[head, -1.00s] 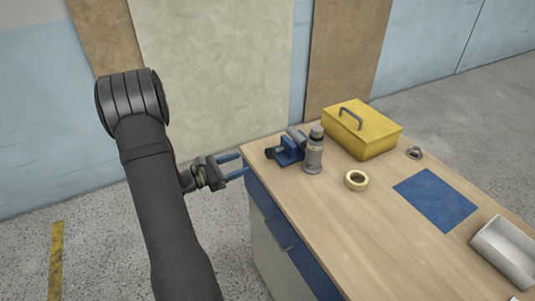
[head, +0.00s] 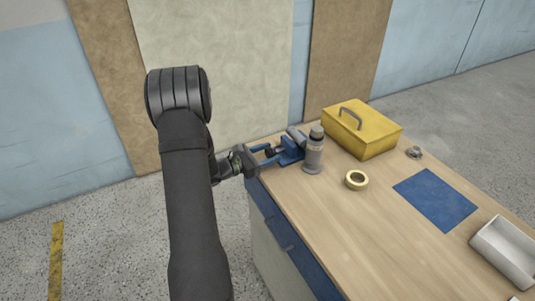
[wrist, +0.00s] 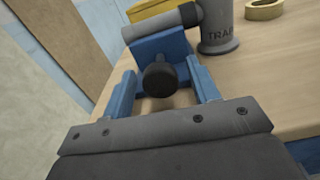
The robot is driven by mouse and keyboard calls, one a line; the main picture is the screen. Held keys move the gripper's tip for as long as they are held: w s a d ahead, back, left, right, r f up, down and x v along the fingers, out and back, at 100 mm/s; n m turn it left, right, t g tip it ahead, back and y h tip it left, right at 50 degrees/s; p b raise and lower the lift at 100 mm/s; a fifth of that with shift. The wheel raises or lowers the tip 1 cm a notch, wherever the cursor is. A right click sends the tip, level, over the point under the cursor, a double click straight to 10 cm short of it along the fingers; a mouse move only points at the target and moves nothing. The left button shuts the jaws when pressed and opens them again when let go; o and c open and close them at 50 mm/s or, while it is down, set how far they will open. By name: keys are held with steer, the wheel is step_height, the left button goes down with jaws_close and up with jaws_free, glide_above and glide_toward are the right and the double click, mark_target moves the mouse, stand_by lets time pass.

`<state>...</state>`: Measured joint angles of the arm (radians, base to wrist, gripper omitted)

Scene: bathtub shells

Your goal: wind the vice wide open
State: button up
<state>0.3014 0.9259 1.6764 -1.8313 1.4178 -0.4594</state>
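The blue vice (head: 292,150) sits at the table's far left corner. In the wrist view the vice (wrist: 160,45) faces me with its round black knob (wrist: 160,78). My gripper (head: 268,154) is open at the table edge, level with the vice. In the wrist view its two blue fingers (wrist: 162,85) stand on either side of the knob, with a visible gap to each. A grey cylinder (wrist: 160,22) lies across the vice's top; whether the jaws grip it I cannot tell. The vice's far side is hidden.
A grey upright fitting marked "TRAP" (wrist: 218,28) stands close right of the vice; it also shows in the head view (head: 314,152). A yellow toolbox (head: 362,130), tape roll (head: 356,180), blue mat (head: 435,200) and grey tray (head: 506,250) are farther right.

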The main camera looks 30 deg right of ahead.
steer(key=c, duration=0.9)
steer(key=shift+n, duration=0.7)
steer(key=o, duration=1)
steer(key=shift+a, duration=0.15)
steer(key=a, duration=1.7)
steer(key=shift+a, duration=0.1)
